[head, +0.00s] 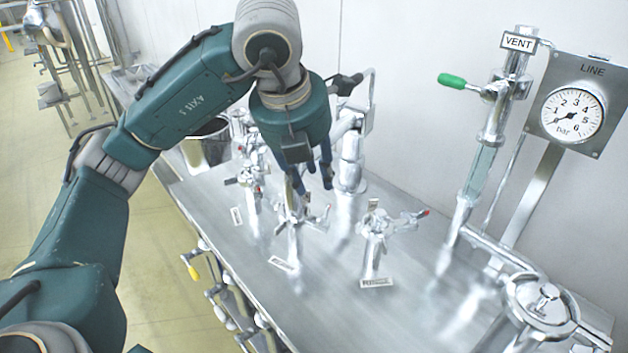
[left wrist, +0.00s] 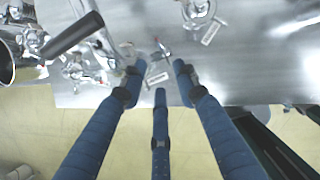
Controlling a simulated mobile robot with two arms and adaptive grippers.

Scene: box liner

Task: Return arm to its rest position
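My left arm (head: 190,95) reaches in from the left over the steel bench. Its gripper (head: 313,183) points down, just above and behind the middle small valve (head: 293,222). In the left wrist view the blue fingers (left wrist: 157,72) are spread apart with nothing held between them. A small valve handle with a red tip (left wrist: 163,47) shows beyond the fingertips; I cannot tell whether any finger touches it. My right gripper is in neither view.
The steel bench (head: 335,270) carries another small valve (head: 375,235) to the right. A sight-glass pipe with a green-handled VENT valve (head: 462,82), a pressure gauge (head: 572,112) and a round lidded fitting (head: 540,300) stand at the right. A metal pot (head: 205,150) sits at the bench's left end.

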